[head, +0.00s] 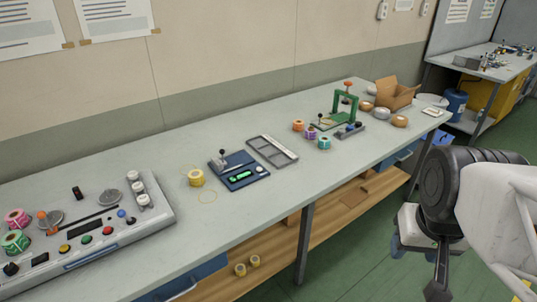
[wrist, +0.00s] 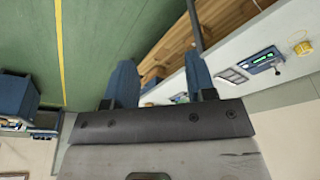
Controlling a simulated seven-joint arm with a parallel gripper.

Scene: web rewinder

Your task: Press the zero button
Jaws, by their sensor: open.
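The rewinder console (head: 95,245) is a light grey machine at the left of the bench in the head view. No label is readable, so I cannot tell which is the zero button. A blue device (head: 238,170) with a lit green display lies mid-bench. My gripper (wrist: 160,82) is open and empty, with blue fingers apart, well away from both devices.
A yellow spool (head: 196,177) and a grey tray (head: 272,150) lie near the blue device. A green frame press (head: 345,108), coloured rolls and a cardboard box (head: 393,95) stand farther right. Colourful label rolls (head: 15,240) sit on the console's left.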

